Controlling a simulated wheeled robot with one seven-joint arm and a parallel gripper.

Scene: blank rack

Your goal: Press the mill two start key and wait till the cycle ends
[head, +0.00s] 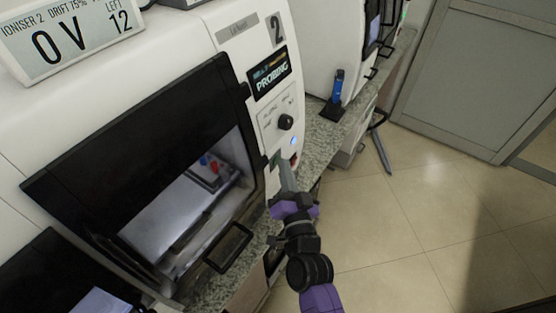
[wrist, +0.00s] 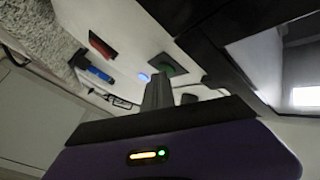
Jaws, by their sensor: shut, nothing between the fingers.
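Mill two (head: 225,35) is a white machine marked "2". Its small display (head: 270,74) reads "PROBING". Below it are a black knob (head: 285,122) and a lit blue light (head: 293,140). A green key (head: 275,160) sits low on the panel, and it also shows in the wrist view (wrist: 172,65). A red key (wrist: 102,46) and the blue light (wrist: 144,77) are beside it there. My gripper (head: 284,167) is shut and empty, its fingertips (wrist: 158,84) at the green key. I cannot tell whether they touch it.
Mill two's dark-framed door (head: 120,130) has a handle (head: 228,248) low down; red and blue parts show inside. An ioniser sign (head: 70,35) reads "0 V" and "12". A blue-handled tool (head: 338,84) stands on the speckled counter (head: 318,132). Open floor (head: 430,200) lies right.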

